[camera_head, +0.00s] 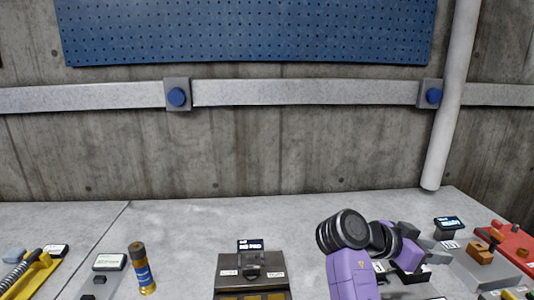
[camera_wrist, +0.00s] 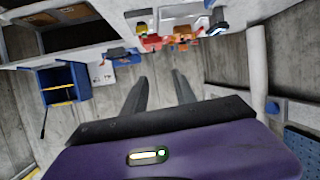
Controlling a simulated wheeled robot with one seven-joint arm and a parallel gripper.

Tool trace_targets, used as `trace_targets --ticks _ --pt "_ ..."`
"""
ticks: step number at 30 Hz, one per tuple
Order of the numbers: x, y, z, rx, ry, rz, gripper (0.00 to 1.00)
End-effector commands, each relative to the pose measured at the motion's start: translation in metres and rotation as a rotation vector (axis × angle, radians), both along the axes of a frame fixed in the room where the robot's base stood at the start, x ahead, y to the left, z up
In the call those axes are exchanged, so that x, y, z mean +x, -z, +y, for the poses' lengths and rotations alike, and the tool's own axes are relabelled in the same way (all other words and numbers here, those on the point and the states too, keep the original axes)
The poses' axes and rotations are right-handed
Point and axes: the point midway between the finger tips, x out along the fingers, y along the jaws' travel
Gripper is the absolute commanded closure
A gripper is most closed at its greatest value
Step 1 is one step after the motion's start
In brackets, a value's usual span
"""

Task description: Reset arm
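My purple arm (camera_head: 350,270) reaches up at the lower right of the head view, bent at a dark joint. My gripper (camera_head: 436,248) is at its far end, pointing right, partly hidden by the arm. In the wrist view, the two grey fingers of my gripper (camera_wrist: 159,80) stand apart with nothing between them. The gripper is open and empty. From the head view I cannot tell its exact height above the bench.
The grey bench holds a black-and-brown device (camera_head: 252,270), a blue-and-brown cylinder (camera_head: 141,268), a yellow device (camera_head: 32,272), a small display (camera_head: 448,224) and a red device (camera_head: 512,245). A white pipe (camera_head: 452,100) stands at right. A blue cabinet (camera_wrist: 62,84) shows in the wrist view.

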Motion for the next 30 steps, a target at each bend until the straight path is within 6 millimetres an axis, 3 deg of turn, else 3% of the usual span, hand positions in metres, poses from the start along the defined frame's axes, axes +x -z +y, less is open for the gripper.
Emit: trace_targets --ticks 10,14,18,23,30 --pt "0.053 -0.020 0.013 -0.065 -0.312 -0.011 0.66" --pt "0.068 -0.011 0.026 -0.111 -0.472 -0.006 0.66" --pt "0.075 0.013 0.048 -0.177 -0.676 0.002 0.66" --pt "0.062 0.053 0.081 -0.258 -0.914 -0.001 0.66" --pt "0.002 0.106 0.130 -0.349 -1.193 -0.046 0.66"
